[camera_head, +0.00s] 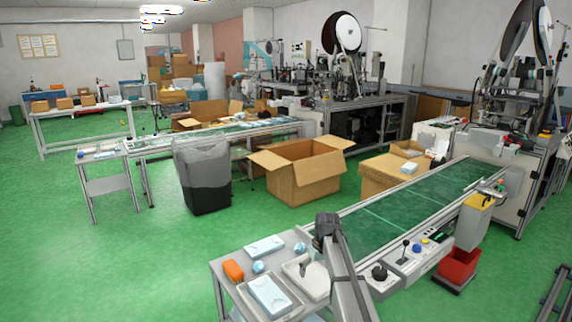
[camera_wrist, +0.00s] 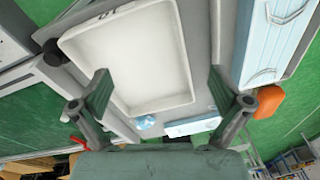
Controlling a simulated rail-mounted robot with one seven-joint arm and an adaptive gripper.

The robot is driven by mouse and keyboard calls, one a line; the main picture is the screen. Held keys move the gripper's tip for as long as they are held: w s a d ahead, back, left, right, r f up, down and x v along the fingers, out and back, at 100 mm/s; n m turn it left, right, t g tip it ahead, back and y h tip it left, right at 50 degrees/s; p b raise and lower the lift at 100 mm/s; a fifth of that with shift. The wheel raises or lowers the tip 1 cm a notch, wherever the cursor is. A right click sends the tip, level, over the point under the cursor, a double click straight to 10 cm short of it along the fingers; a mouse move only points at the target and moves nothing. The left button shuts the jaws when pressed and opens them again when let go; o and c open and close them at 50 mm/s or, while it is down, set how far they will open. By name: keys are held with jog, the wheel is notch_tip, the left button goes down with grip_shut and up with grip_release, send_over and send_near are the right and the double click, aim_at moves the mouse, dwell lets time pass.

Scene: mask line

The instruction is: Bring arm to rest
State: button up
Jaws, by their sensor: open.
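My gripper (camera_wrist: 160,92) is open and empty, its two fingers spread over a white tray (camera_wrist: 125,55) in the wrist view. The tray looks empty there, and no finger clearly touches it. In the head view my arm (camera_head: 345,272) reaches over the small table at the front, above the same white tray (camera_head: 318,284).
Open floor lies left.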

aim_at(382, 296)
jog(key=s+d+f+m, duration=0.1)
jog(key=d+f, duration=0.2)
jog(key=d, duration=0.5)
jog(key=s+d+f+m+t+p, duration=0.1)
jog(key=d+f+m, duration=0.1)
jog(key=d, duration=0.6)
jog(key=s+d+f+m+y, duration=0.1)
jog(key=d+f, duration=0.3)
jog(key=d, duration=0.4)
jog(key=shift+s+d+f+m+t, duration=0.15)
jog(key=shift+s+d+m+t, duration=0.1)
jog(key=shift+s+m+t, duration=0.2)
jog(key=s+a+f+g+p, duration=0.1)
jog(key=s+a+f+g, duration=0.1)
jog(key=s+a+f, duration=0.35)
jog(key=s+a+f+g+p, duration=0.1)
jog(key=s+a+f, duration=0.2)
jog(key=s+f, duration=0.55)
jog(key=s+a+f+g+p, duration=0.15)
jog(key=s+a+f, duration=0.25)
jog(key=s, duration=0.7)
jog(key=s+a+f+g+h+p, duration=0.1)
jog(key=s+a+g, duration=0.1)
jog(key=s, duration=1.4)
jog(key=s+a+f+g+h+p, duration=0.1)
jog(key=s+a+g, duration=0.2)
jog(key=s, duration=1.3)
jog(key=shift+a+f+n, duration=0.25)
jog(key=shift+a+n, duration=0.05)
jog(key=shift+n, duration=0.15)
